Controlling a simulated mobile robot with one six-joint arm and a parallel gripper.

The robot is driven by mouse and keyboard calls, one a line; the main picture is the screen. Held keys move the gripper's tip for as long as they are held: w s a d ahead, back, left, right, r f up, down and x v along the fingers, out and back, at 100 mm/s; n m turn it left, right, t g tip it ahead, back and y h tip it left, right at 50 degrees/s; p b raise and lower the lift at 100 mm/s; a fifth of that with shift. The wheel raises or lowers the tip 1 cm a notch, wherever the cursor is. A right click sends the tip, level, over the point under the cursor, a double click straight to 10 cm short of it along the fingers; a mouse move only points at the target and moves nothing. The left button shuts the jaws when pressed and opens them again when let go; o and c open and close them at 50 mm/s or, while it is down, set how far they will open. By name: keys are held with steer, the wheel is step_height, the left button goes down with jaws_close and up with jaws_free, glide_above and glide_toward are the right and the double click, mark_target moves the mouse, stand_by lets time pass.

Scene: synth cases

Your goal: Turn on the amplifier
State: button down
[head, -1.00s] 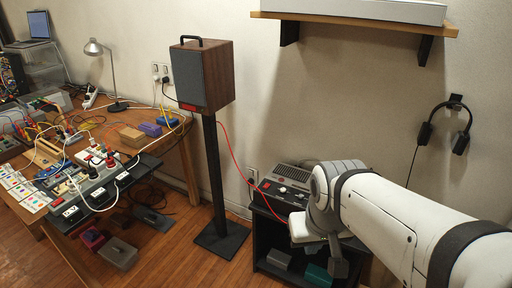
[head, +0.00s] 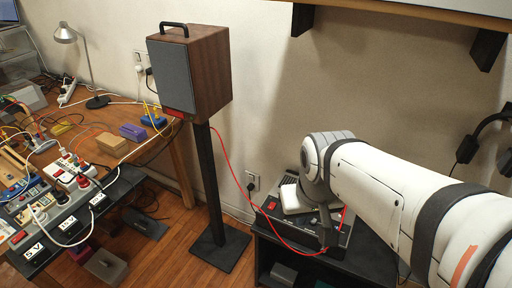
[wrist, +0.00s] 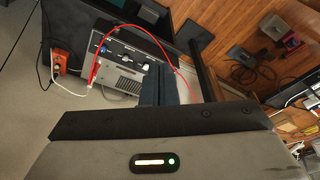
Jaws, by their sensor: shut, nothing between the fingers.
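The amplifier (head: 275,207) is a dark box with a grey vented top and a front panel with a red part, on a low black stand. My arm hides part of it in the head view. The wrist view shows its vented top (wrist: 120,76) and dark panel with small knobs, seen tilted. My gripper (wrist: 163,68) is shut and empty, its dark fingers in front of the amplifier's edge in that view. In the head view my gripper (head: 326,236) hangs in front of the amplifier; whether it touches is unclear.
A red cable (head: 222,150) runs from the wooden speaker (head: 208,72) on its post down to the amplifier and crosses near my gripper. A cluttered workbench (head: 182,165) stands left. A wall outlet (head: 252,182) is behind. A shelf (head: 440,14) overhangs at upper right.

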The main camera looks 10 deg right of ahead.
steer(key=shift+w, duration=0.1)
steer(key=n+g+b, duration=0.4)
steer(key=n+b, duration=0.4)
steer(key=n, duration=0.3)
glide_above(270, 208)
steer(key=w+d, duration=0.1)
steer(key=w, duration=0.1)
step_height(270, 208, down, 16)
steer(key=shift+s+d+y, duration=0.15)
steer(key=shift+y, duration=0.25)
steer(key=shift+f, duration=0.15)
steer(key=f, duration=0.4)
steer(key=s+f, duration=0.1)
steer(key=f, duration=0.4)
steer(key=a+f, duration=0.1)
steer(key=f, duration=0.3)
steer(key=shift+s+f+b, duration=0.2)
steer(key=shift+f+b, duration=0.2)
